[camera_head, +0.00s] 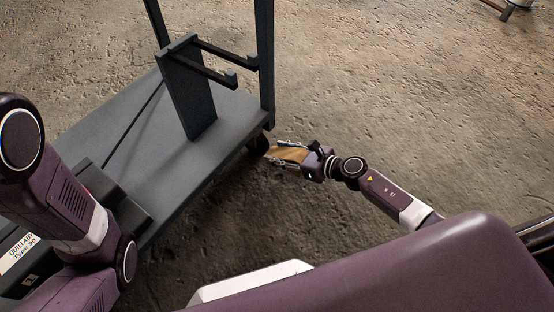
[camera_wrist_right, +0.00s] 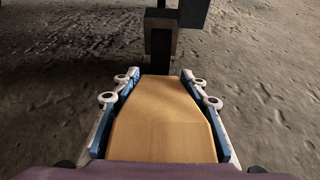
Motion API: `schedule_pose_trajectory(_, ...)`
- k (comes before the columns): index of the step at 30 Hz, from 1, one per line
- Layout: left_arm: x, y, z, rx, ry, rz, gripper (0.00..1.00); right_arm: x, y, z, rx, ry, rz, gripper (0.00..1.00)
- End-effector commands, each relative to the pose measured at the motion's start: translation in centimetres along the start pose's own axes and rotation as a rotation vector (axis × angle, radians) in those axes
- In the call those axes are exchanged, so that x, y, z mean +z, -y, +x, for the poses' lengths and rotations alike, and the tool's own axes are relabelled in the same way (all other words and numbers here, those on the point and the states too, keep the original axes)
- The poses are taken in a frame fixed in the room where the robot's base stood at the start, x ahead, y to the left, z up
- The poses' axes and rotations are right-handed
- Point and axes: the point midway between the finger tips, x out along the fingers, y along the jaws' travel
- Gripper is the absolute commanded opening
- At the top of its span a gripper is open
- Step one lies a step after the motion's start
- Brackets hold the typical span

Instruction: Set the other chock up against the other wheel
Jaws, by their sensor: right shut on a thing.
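The chock, a tan wooden wedge (camera_head: 288,154), is between the fingers of my right gripper (camera_head: 289,155), which is shut on it. In the right wrist view the chock (camera_wrist_right: 163,115) lies between both fingers (camera_wrist_right: 163,100), its narrow end pointing away from me. A dark wheel (camera_head: 260,142) under the near right corner of the grey cart (camera_head: 232,120) is just beyond the chock. In the right wrist view the wheel (camera_wrist_right: 160,42) is straight ahead, in line with the chock. I cannot tell whether they touch. My left arm is at the left; its gripper is out of view.
The cart carries an upright grey bracket with two prongs (camera_head: 215,65) and a dark box labelled Type 90 (camera_head: 35,262). The rough stone floor (camera_head: 400,90) is clear to the right of the cart. A metal-legged object (camera_head: 508,8) stands at the top right.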

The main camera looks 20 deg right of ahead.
Motion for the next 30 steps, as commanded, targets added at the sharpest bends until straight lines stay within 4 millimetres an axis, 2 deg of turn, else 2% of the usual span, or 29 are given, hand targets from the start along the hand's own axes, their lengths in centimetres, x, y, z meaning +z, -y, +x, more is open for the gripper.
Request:
schedule_pose_trajectory(5,-0.1,-0.1,-0.4,0.000,-0.001,0.000,0.00,0.2,0.0,0.9,0.000,0.000,-0.001,0.09)
schedule_pose_trajectory(15,-1.3,-0.7,-3.5,0.001,-0.001,0.000,0.00,-3.0,0.0,2.2,0.000,0.001,-0.001,0.09)
schedule_pose_trajectory(27,-1.3,-0.8,-3.7,0.000,0.001,-0.001,0.00,-3.2,0.0,2.3,0.000,0.001,-0.001,0.09)
schedule_pose_trajectory(28,-1.2,-0.7,-3.6,0.000,0.001,0.000,0.00,-3.2,0.0,2.2,0.000,-0.001,-0.001,0.43)
schedule_pose_trajectory(30,-1.2,-0.7,-3.5,0.000,0.001,0.000,0.00,-3.1,0.0,2.2,0.001,-0.001,-0.001,0.51)
